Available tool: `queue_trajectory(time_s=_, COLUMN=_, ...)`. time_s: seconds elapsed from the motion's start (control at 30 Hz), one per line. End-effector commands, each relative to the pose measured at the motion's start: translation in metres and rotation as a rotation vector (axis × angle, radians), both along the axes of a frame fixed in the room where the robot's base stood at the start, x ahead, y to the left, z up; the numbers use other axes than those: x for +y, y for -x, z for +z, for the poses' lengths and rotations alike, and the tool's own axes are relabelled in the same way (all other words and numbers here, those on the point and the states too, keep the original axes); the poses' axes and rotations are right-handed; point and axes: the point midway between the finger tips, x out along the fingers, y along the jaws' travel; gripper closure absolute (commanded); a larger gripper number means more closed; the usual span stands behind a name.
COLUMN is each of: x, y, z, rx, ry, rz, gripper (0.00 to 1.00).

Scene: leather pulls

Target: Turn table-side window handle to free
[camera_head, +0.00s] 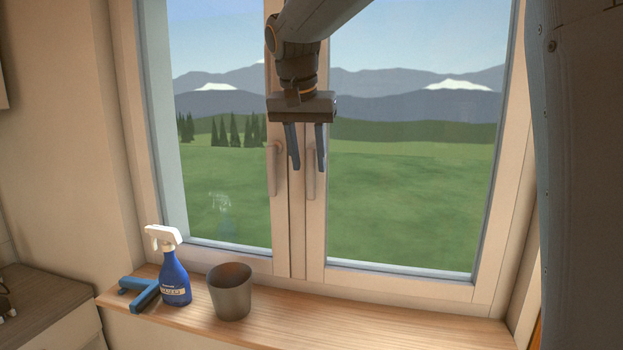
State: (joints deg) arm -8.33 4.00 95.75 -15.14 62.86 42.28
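The window has two pale handles, both hanging straight down on the middle frame. The left handle (274,172) is on the left sash, nearer to the wood-topped furniture at the left. The right handle (310,181) is on the right sash. My gripper (308,168) comes down from the top with its two blue fingers pointing down. The fingers are apart, and the right handle shows between and below them. The upper part of the right handle is partly hidden by the gripper. I cannot tell how far the fingers are in front of it. The left handle is clear of the fingers.
A wooden sill (380,325) runs below the window. The sill's right part is clear. Wood-topped furniture (40,300) is at lower left.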

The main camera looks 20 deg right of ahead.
Motion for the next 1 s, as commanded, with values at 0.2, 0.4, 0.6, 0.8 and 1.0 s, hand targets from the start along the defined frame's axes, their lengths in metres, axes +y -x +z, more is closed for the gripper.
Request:
queue_trajectory(time_s=0.2, x=-0.007, y=-0.010, z=-0.031, rx=0.005, ry=0.000, rz=0.000, gripper=0.64)
queue_trajectory(time_s=0.4, x=-0.011, y=-0.018, z=-0.053, rx=0.002, ry=0.000, rz=0.001, gripper=0.64)
queue_trajectory(time_s=0.6, x=-0.012, y=-0.021, z=-0.060, rx=0.000, ry=0.000, rz=0.002, gripper=0.64)
queue_trajectory(time_s=0.8, x=-0.012, y=-0.021, z=-0.061, rx=0.000, ry=0.000, rz=0.002, gripper=0.66)
queue_trajectory(time_s=1.0, x=-0.012, y=-0.021, z=-0.061, rx=0.000, ry=0.000, rz=0.002, gripper=0.99)
